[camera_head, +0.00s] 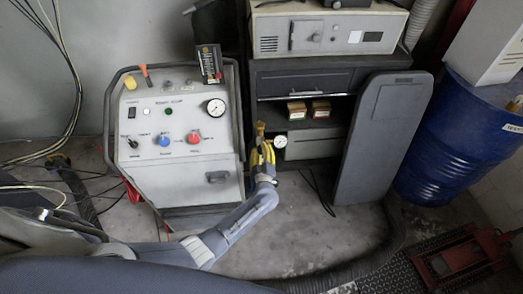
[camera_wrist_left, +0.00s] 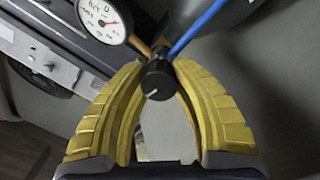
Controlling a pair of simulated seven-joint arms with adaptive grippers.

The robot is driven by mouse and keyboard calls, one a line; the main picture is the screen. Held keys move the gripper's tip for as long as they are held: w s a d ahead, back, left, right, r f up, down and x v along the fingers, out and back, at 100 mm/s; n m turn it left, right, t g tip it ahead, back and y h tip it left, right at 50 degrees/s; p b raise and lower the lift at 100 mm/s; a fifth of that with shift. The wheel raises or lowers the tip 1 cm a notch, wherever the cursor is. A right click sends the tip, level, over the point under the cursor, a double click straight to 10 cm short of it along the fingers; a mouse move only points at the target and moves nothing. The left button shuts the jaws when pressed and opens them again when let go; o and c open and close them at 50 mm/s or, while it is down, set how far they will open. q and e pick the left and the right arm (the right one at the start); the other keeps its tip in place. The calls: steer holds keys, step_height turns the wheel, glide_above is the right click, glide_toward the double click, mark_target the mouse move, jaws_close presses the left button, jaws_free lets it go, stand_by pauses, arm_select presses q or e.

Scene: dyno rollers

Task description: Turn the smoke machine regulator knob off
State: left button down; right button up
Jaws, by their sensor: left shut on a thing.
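A small black regulator knob (camera_wrist_left: 158,80) with a white pointer mark shows in the left wrist view, between the yellow fingertips. My left gripper (camera_wrist_left: 159,68) is shut on this knob, with one finger on each side of it. In the head view my left gripper (camera_head: 263,153) reaches up between the white control console and the dark cabinet, and its fingers hide the knob. A round white pressure gauge (camera_wrist_left: 103,20) sits just beside the knob; the gauge also shows in the head view (camera_head: 280,141). My right gripper is not in view.
The control console (camera_head: 183,141) with several knobs stands to the left of the gripper. The dark cabinet (camera_head: 298,82) and a leaning grey panel (camera_head: 377,135) stand to the right. A blue barrel (camera_head: 440,145) is at far right. A blue hose (camera_wrist_left: 198,25) runs close to the knob.

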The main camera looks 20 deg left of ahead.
arm_select(q)
steer(key=shift+n, duration=1.2)
steer(key=c, duration=0.9)
jaws_free()
steer(key=shift+c, duration=0.2)
steer(key=shift+s, duration=0.1)
steer(key=v, duration=1.2)
